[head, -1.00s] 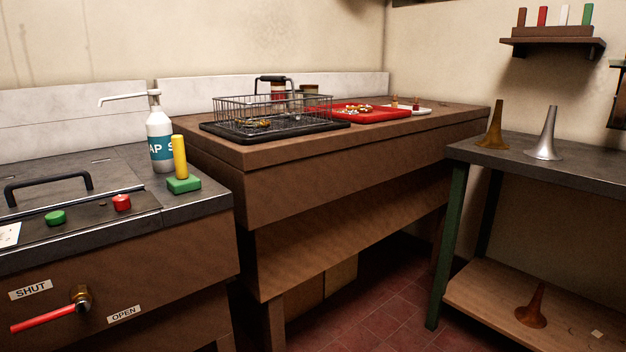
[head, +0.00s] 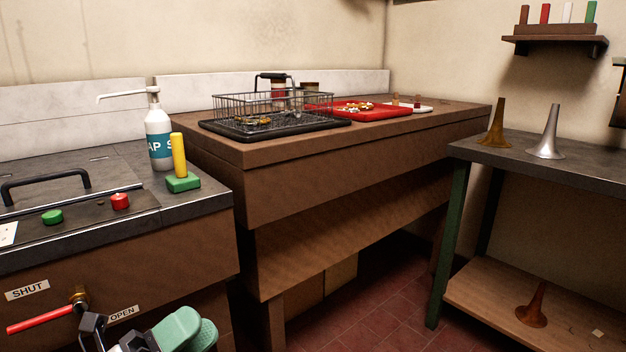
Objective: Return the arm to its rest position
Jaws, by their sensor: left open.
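My left gripper (head: 150,335) comes in at the bottom left of the head view, in front of the cabinet below the counter. Its pale green finger pads and dark links show, and the lower part is cut off by the picture's edge. It is open, and I see nothing between its fingers. It overlaps the end of the valve with the red lever (head: 42,319) and part of the OPEN label (head: 124,313); I cannot tell whether it touches the valve. The red lever points left, below the SHUT label (head: 27,289). My right gripper is not in view.
The left counter holds a soap pump bottle (head: 160,135), a yellow-handled green block (head: 183,182), and green and red buttons. A wire basket (head: 235,106) and red tray (head: 345,113) stand on the brown bench (head: 300,143). Horn bells stand on the right table (head: 585,157).

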